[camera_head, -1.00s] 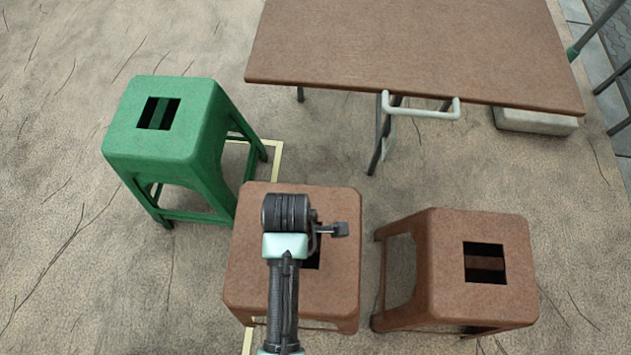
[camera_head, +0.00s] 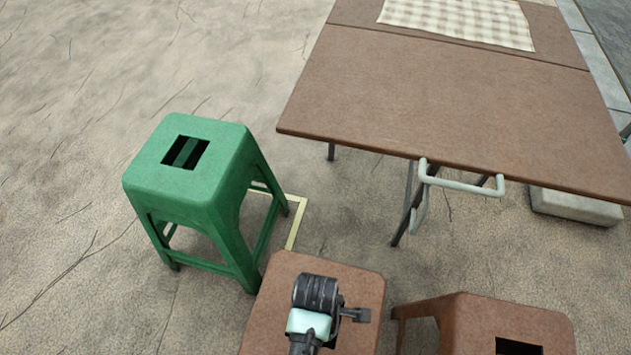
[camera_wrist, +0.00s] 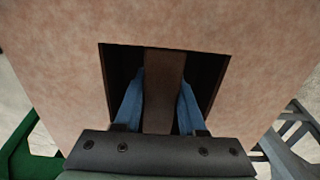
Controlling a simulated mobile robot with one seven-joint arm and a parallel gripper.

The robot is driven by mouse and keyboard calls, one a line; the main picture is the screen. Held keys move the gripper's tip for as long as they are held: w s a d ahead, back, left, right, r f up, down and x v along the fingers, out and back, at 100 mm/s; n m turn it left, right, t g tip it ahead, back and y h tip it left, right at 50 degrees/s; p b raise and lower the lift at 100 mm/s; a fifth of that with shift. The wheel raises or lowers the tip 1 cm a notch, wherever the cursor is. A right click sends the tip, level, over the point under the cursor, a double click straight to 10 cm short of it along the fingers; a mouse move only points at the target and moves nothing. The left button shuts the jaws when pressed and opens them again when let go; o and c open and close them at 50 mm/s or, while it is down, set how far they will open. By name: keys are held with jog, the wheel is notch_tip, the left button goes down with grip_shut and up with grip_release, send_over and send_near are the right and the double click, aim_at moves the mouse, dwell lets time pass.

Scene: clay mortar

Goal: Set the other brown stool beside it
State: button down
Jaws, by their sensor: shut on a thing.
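The middle brown stool (camera_head: 270,315) is upright in the head view, with its lower part cut off by the frame. My gripper is shut on the bar in the seat's slot; in the wrist view my gripper (camera_wrist: 162,88) has one blue finger on each side of that brown bar. The other brown stool (camera_head: 450,322) stands close on its right, partly out of frame, with a narrow gap between the seats. Whether the held stool's legs touch the floor cannot be seen.
A green stool (camera_head: 225,180) stands behind and left of the held stool. A pale yellow floor line (camera_head: 297,225) runs beside it. A brown folding table (camera_head: 440,105) with a checked cloth (camera_head: 460,20) stands at the back right. Floor at the far left is clear.

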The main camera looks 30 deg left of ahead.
jog(key=shift+w, duration=0.15)
jog(key=shift+c, duration=2.4)
grip_release()
jog(key=shift+f, duration=0.15)
notch_tip(320, 180, up, 12)
jog(key=p, duration=0.5)
jog(key=shift+p, duration=0.3)
